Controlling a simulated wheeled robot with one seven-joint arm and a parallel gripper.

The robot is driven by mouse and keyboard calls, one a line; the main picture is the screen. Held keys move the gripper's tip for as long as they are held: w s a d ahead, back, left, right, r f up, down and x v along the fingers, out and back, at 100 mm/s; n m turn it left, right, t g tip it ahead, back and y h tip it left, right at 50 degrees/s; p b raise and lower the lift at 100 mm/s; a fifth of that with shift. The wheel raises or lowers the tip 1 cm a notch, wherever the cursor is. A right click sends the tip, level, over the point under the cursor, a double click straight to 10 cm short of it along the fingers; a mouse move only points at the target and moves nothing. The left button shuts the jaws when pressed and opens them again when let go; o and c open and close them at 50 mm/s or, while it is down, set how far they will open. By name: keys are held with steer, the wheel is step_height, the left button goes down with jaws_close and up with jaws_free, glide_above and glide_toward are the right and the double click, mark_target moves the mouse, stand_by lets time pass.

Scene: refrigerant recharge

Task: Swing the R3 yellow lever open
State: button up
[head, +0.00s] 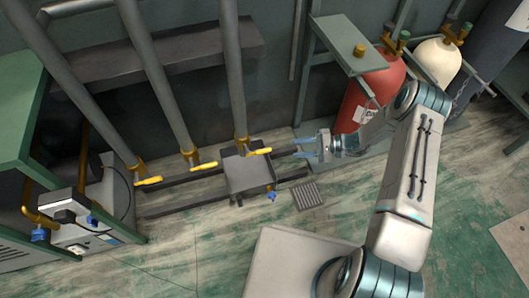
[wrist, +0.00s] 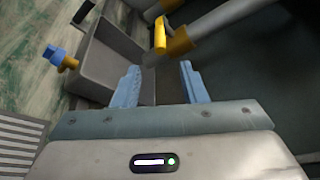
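Three yellow levers stick out from brass valves at the feet of three grey pipes: a left one (head: 148,181), a middle one (head: 204,166) and a right one (head: 258,151). No R3 label is readable. All three levers point right in the head view. My gripper (head: 298,148) is just right of the right lever, with its blue fingers pointing toward it. In the wrist view my gripper (wrist: 159,76) is open and empty. The right lever (wrist: 160,36) stands beyond the fingertips, roughly between them, apart from both. Its brass valve (wrist: 180,42) is behind it.
A grey metal tray (head: 248,178) with a blue-handled tap (head: 271,197) sits below the right lever. A floor grate (head: 308,196) lies nearby. A red cylinder (head: 372,97) and a cream cylinder (head: 437,62) stand right. A machine (head: 78,222) stands left.

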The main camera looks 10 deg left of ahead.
mark_target(270, 150)
steer(key=b+x, duration=0.4)
steer(key=x, duration=0.9)
steer(key=shift+s+a, duration=0.1)
steer(key=shift+a, duration=0.05)
jaws_close()
steer(key=shift+r, duration=0.1)
